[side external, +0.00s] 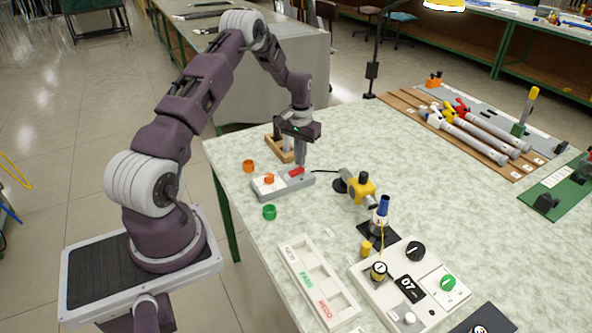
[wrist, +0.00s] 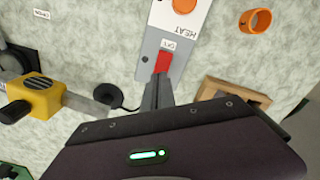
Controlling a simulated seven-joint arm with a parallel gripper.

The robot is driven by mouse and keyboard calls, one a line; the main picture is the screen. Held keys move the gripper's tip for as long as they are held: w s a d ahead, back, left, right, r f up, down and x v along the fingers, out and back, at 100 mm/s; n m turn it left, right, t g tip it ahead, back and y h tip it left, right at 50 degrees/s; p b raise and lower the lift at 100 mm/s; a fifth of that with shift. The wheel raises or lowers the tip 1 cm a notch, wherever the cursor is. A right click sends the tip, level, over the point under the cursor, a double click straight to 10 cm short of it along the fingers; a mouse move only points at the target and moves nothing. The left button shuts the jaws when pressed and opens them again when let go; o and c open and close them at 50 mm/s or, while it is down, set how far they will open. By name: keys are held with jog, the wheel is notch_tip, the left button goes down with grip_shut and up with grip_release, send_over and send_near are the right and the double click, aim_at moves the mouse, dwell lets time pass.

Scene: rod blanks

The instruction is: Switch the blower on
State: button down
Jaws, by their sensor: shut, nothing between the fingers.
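The yellow blower (side external: 362,188) with a black rear cap lies on the table, and a black cable runs from it towards a grey switch box (side external: 270,186). The blower also shows at the left of the wrist view (wrist: 42,103). The box carries a red rocker switch (side external: 296,171) and an orange knob (side external: 269,179) marked HEAT. In the wrist view the red switch (wrist: 163,62) has a small white label beside it, hard to read. My gripper (side external: 300,164) is shut and empty, pointing down with its fingertips at the red switch. The fingers hide part of the switch; contact is unclear.
An orange ring (side external: 248,166) and a green ring (side external: 269,212) lie beside the box. A wooden stand (side external: 280,149) is behind it. A labelled white tray (side external: 318,280) and a dial panel (side external: 408,283) stand at the front.

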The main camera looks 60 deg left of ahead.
jog(key=shift+f, duration=0.95)
dwell(0.3)
jog(key=shift+r, duration=3.55)
